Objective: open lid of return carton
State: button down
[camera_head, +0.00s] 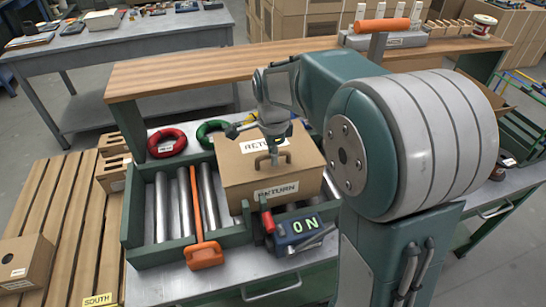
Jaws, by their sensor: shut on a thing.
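The return carton (235,185) is a brown box on the green roller tray, with "RETURN" labels on its top and front. Its lid (302,156) lies flat over the box, with a brown handle (262,166) standing up near the middle. My gripper (273,150) reaches down from above and is shut on the handle. The fingertips are small here and partly hide the handle. My large arm link hides the area right of the carton.
Red (167,142) and green coils lie behind. Bare rollers (185,205) show on the left. A wooden shelf (220,70) runs behind.

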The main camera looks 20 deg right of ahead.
jog(key=shift+w+r, duration=0.2)
jog(key=shift+r, duration=0.3)
jog(key=shift+w+r, duration=0.15)
jog(key=shift+r, duration=0.45)
jog(key=shift+w+r, duration=0.3)
jog(key=shift+r, duration=0.3)
jog(key=shift+w+r, duration=0.3)
jog(key=shift+r, duration=0.25)
jog(key=shift+w+r, duration=1.8)
jog(key=shift+r, duration=0.25)
grip_release()
